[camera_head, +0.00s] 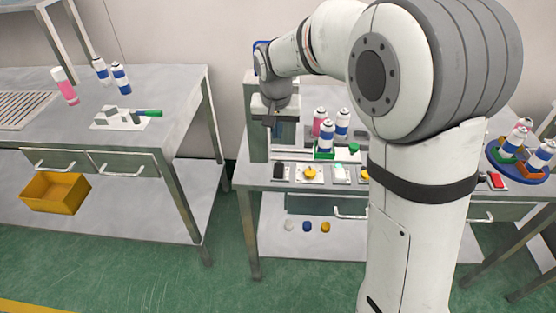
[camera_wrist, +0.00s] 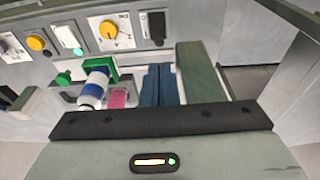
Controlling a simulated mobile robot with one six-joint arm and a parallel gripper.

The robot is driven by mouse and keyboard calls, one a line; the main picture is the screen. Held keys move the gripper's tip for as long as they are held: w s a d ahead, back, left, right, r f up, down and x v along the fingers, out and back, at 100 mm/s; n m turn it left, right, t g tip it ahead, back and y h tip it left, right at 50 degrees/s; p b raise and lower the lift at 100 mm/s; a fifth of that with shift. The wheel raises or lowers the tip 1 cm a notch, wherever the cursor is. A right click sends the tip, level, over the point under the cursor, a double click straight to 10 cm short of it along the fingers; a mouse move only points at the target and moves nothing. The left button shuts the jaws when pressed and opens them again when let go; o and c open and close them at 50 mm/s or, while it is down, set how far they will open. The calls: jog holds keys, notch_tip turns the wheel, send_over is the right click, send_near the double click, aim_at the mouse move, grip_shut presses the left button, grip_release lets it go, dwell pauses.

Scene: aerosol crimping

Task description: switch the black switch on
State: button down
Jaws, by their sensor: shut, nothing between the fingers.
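The black switch (camera_head: 279,172) sits at the left end of the row of controls along the front of the right-hand bench. It also shows in the wrist view (camera_wrist: 153,30), at the top, to the right of a dial. Whether it is on or off I cannot tell. My gripper (camera_head: 269,122) is above the bench, behind and above the switch, pointing down. In the wrist view its two fingers (camera_wrist: 159,70) are together and empty, apart from the switch.
A yellow knob (camera_head: 310,172) and a pale switch with green (camera_head: 341,174) are beside the black switch. Spray cans (camera_head: 342,122) stand behind the controls. A grey-green column (camera_head: 257,125) stands close to my gripper. A red switch (camera_head: 498,180) is far right.

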aim_at(278, 167)
jog(key=shift+f, duration=0.1)
jog(key=w+f, duration=0.1)
jog(key=f, duration=0.8)
jog(key=w+f, duration=0.1)
jog(key=f, duration=0.3)
jog(key=shift+w+f, duration=0.3)
jog(key=shift+p, duration=0.4)
jog(key=shift+w+d+g+p, duration=0.1)
jog(key=shift+g+p, duration=0.2)
jog(key=shift+f, duration=0.25)
jog(key=shift+s, duration=0.85)
jog(key=shift+r, duration=0.1)
